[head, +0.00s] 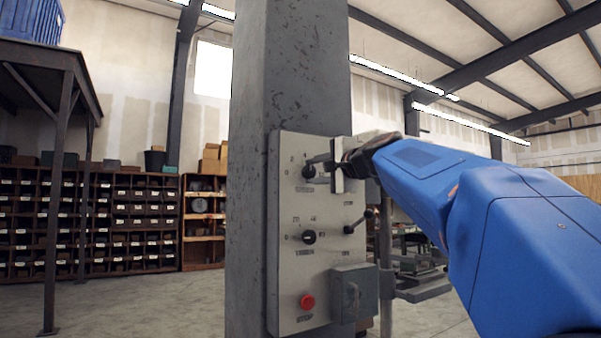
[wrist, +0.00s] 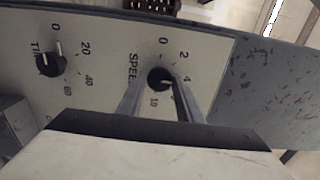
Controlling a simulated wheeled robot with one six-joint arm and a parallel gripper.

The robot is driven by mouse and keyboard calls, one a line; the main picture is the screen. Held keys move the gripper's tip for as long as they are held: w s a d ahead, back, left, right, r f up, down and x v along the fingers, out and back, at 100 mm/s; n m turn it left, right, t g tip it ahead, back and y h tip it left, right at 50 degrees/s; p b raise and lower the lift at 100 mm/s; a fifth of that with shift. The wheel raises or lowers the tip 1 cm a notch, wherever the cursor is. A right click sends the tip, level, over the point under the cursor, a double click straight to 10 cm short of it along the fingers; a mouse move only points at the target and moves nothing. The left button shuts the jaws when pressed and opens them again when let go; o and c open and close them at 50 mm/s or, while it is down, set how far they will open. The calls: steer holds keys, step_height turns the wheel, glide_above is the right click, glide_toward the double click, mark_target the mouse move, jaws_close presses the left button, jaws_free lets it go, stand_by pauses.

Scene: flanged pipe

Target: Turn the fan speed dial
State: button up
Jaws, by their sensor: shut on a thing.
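The fan speed dial (wrist: 159,78) is a round black knob on the grey panel, beside printed letters reading "SPEE" and a scale with 0, 2, 4 and 10. In the head view it is the upper knob (head: 308,172). My gripper (head: 319,166) reaches it from the right. In the wrist view the two fingers of my gripper (wrist: 158,86) lie on either side of the knob and are shut on it. The knob's pointer is too small and partly covered to read.
A second black dial (head: 309,237), the timer, sits below the speed dial. A black-knobbed lever (head: 359,221), a red button (head: 307,301) and a grey switch box (head: 353,293) are also on the panel (head: 284,270). The panel is mounted on a steel column (head: 290,80).

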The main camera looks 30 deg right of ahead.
steer(key=o, duration=1)
steer(key=shift+o, duration=0.2)
steer(key=s, duration=1.7)
steer(key=shift+s+d, duration=0.2)
steer(key=shift+d, duration=0.1)
